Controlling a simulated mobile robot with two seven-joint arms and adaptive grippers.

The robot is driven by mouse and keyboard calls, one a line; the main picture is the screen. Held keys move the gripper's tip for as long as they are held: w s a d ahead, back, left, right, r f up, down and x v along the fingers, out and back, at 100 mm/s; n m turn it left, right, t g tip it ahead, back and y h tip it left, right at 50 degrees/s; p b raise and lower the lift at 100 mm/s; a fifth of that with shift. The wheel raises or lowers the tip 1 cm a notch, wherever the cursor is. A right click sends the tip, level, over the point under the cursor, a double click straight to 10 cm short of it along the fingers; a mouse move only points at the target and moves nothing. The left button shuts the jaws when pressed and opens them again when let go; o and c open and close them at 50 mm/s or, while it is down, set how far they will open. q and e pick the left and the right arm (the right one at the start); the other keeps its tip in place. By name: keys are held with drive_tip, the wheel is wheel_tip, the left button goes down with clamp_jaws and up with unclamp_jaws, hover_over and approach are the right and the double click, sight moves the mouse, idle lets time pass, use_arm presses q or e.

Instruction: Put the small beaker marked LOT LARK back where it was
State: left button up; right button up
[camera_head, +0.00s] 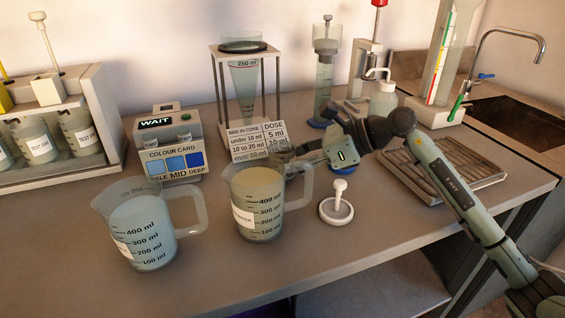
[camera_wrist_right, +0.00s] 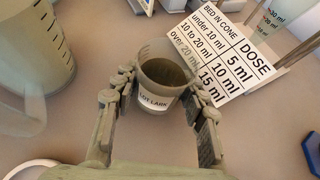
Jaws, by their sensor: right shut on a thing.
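The small beaker marked LOT LARK (camera_wrist_right: 161,82) is clear with a white label and dark brownish contents. In the right wrist view it stands between the two fingers of my right gripper (camera_wrist_right: 165,100), which is shut on it. In the head view my right gripper (camera_head: 284,156) is behind the right large beaker (camera_head: 257,200), near the dosing card. There the small beaker is mostly hidden, and I cannot tell whether its base touches the table. My left gripper is not in view.
Another large beaker (camera_head: 143,232) stands at left. A dosing card (camera_head: 258,141) fronts the cone stand (camera_head: 246,50). The colour card box (camera_head: 170,145) reads WAIT. A white knobbed disc (camera_head: 337,208) and a drain rack (camera_head: 445,165) lie right. The front table is clear.

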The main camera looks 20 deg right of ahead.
drive_tip(key=shift+f, duration=0.1)
drive_tip(key=o, duration=1.2)
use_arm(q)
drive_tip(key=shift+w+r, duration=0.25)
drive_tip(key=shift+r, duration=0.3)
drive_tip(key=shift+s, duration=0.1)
use_arm(e)
drive_tip(key=shift+v, duration=1)
use_arm(q)
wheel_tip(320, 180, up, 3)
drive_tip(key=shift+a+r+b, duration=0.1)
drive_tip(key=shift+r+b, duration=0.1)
drive_tip(key=shift+b, duration=0.65)
use_arm(e)
drive_tip(key=v, duration=1)
